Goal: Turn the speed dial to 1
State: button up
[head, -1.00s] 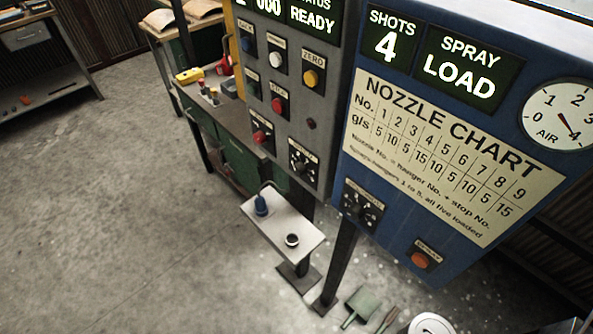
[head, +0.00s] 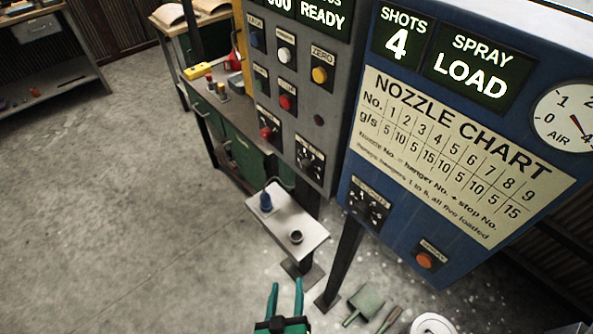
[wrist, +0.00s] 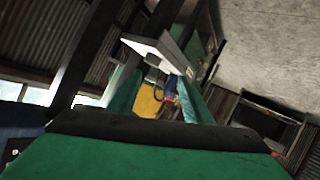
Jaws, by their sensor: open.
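A black dial (head: 309,163) with a small label above it sits at the lower right of the grey control panel (head: 322,88). A second black dial (head: 366,205) sits at the lower left of the blue spray panel (head: 398,240). Both labels are too small to read surely, so I cannot tell which is the speed dial or where either pointer stands. My green gripper (head: 286,286) is at the bottom of the head view, open and empty, apart from both panels. Its fingers (wrist: 158,100) also show in the wrist view, with neither dial clearly visible there.
An orange button (head: 424,261) is on the blue panel. A dustpan (head: 364,303) lies on the floor. Open floor is at left.

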jog(key=w+a+r+h, duration=0.1)
jog(key=w+r+h, duration=0.15)
jog(key=w, duration=0.55)
jog(key=m+g+h, duration=0.1)
jog(key=m+h, duration=1)
jog(key=m, duration=0.1)
send_near(302, 168)
jog(key=x, duration=0.8)
jog(key=shift+w, duration=0.1)
jog(key=shift+n, duration=0.3)
jog(key=c, duration=1.1)
